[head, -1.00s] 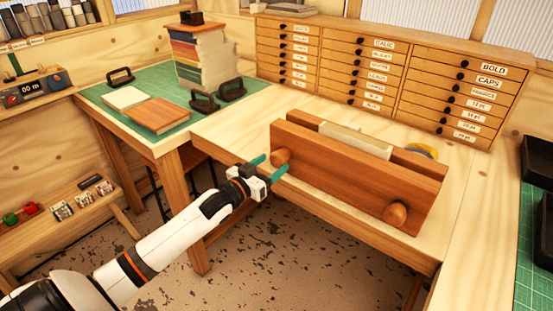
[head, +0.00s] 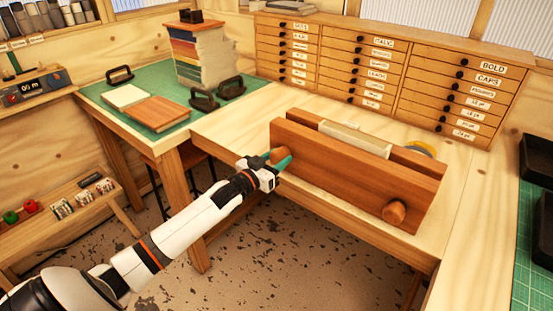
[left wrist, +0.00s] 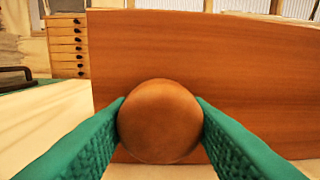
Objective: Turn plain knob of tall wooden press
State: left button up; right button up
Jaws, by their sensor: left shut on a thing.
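The wooden press (head: 350,180) stands on the pale table, with two upright boards and a pale block (head: 355,139) between them. Its left round wooden knob (head: 280,156) is on the front board. My left gripper (head: 279,160) has its green fingers shut on this knob. In the left wrist view the knob (left wrist: 160,121) sits between the two green fingertips, which touch its sides. A second round knob (head: 394,212) is at the front board's right end, with nothing on it. My right gripper is not in view.
A drawer cabinet (head: 385,75) stands behind the press. A green mat (head: 150,95) at the left holds a brown book (head: 157,112), a book stack (head: 200,58) and black handled tools. A roll of tape (head: 420,148) lies behind the press. Black trays are at the right edge.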

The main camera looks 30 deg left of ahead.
pick_arm(q)
jog(key=shift+r+m+p, duration=0.1)
jog(key=shift+m+p, duration=0.35)
jog(key=shift+m, duration=1.45)
jog(key=o, duration=1)
jog(key=shift+s, duration=0.1)
